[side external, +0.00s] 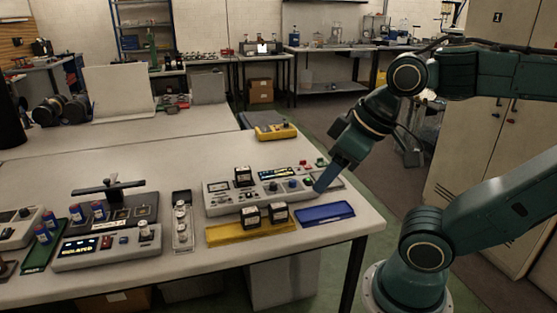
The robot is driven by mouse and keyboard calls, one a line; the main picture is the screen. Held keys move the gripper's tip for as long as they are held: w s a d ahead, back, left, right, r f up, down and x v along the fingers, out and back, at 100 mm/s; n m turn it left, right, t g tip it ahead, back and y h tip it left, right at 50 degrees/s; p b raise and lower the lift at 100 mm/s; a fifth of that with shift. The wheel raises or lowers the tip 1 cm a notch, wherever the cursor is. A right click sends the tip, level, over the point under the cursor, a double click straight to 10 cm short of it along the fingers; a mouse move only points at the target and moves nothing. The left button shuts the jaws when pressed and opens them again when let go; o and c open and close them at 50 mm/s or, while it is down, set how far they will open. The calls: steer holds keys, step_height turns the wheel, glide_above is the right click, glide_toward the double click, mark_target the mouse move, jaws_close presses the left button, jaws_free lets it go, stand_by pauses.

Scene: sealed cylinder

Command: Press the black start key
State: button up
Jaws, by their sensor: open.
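A grey control console (235,206) stands on the right part of the table, with a small lit display (279,173) and a row of knobs and buttons along its front. Small dark keys show on the panel, but I cannot tell which is the black start key. My gripper (322,186) points down and left, just beside the console's right end. Its jaws are open, with nothing seen between them. At this size I cannot tell whether the fingertips touch the panel.
A blue tray (325,213) lies below my gripper. A second console (85,263) and blue cylinders (77,213) stand left. A yellow box (276,131) is behind.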

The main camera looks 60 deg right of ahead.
jaws_close()
stand_by(1.5)
